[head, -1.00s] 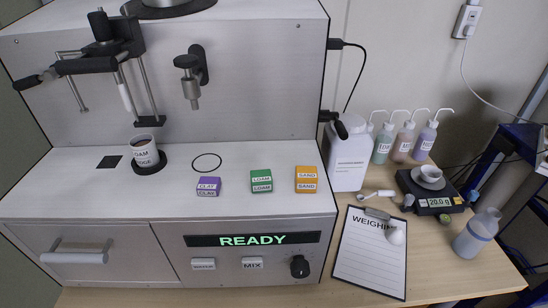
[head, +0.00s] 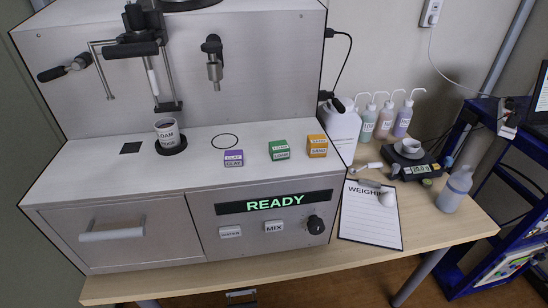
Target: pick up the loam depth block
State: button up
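The loam depth block (head: 279,150) is a small green block labelled LOAM on its top and front. It sits on the white ledge of the analyser, in the middle of a row of three blocks. The purple CLAY block (head: 234,158) is to its left and the orange SAND block (head: 317,146) is to its right, each a small gap away. My gripper cannot be made out in the head view.
The analyser's READY panel (head: 275,203) is below the blocks. A cup labelled LOAM (head: 167,130) stands on a black disc at left, under the metal fixtures. A white jug (head: 338,130), wash bottles, scale (head: 410,160) and clipboard (head: 371,222) are at right. The ledge before the blocks is clear.

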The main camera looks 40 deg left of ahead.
aim_at(279, 150)
jog(key=u, duration=0.05)
jog(key=k, duration=2.15)
jog(key=u, duration=1.65)
jog(key=i, duration=1.7)
jog(key=z, duration=0.05)
